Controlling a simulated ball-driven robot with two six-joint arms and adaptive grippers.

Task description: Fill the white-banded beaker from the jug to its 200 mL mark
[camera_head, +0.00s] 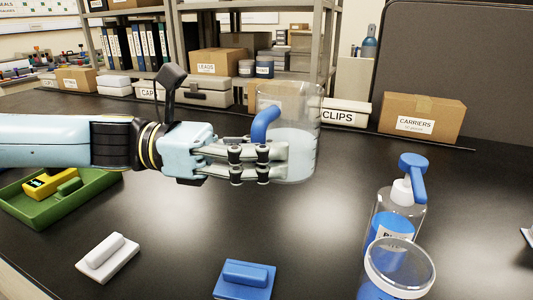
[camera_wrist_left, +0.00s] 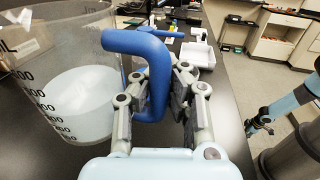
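The clear jug (camera_head: 302,105) stands upright in the middle of the head view, with pale liquid in its lower part. Its blue handle (camera_wrist_left: 138,46) runs between the fingers of my left gripper (camera_head: 275,163), which is shut on it. In the left wrist view the jug (camera_wrist_left: 75,52) fills the left side and shows dark graduation marks. I cannot tell whether its base touches the bench. A clear vessel (camera_head: 399,268) with a pale rim and blue lower down is at the lower right; no white band is clear on it. My right gripper (camera_wrist_left: 255,125) seems to show small in the wrist view.
A pump bottle (camera_head: 402,195) with a blue nozzle stands just behind the clear vessel. A white block (camera_head: 107,258) and a blue block (camera_head: 244,280) lie in front. A green tray (camera_head: 65,208) is at left. Boxes line the back. The bench centre is clear.

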